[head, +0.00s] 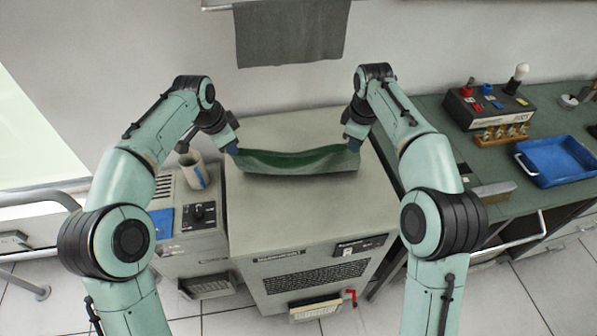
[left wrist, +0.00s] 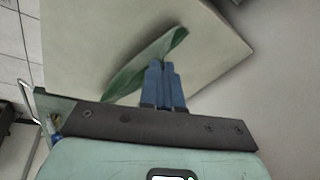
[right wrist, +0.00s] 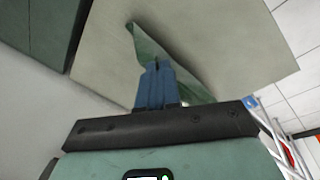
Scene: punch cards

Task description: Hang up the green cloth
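The green cloth (head: 298,161) hangs stretched between my two grippers, sagging in the middle, above the grey cabinet top. My left gripper (head: 231,147) is shut on the cloth's left end; its blue fingers (left wrist: 163,84) are together with the cloth (left wrist: 140,72) at their tips in the left wrist view. My right gripper (head: 353,144) is shut on the right end; its fingers (right wrist: 157,84) and the cloth (right wrist: 150,46) show in the right wrist view. Whether the cloth's lower edge touches the cabinet, I cannot tell.
A grey cloth (head: 292,30) hangs on a rail (head: 217,5) on the wall behind. The grey cabinet (head: 300,222) stands below the grippers. A cup (head: 196,172) stands at left. At right, a green bench holds a blue tray (head: 556,160) and a device box (head: 490,112).

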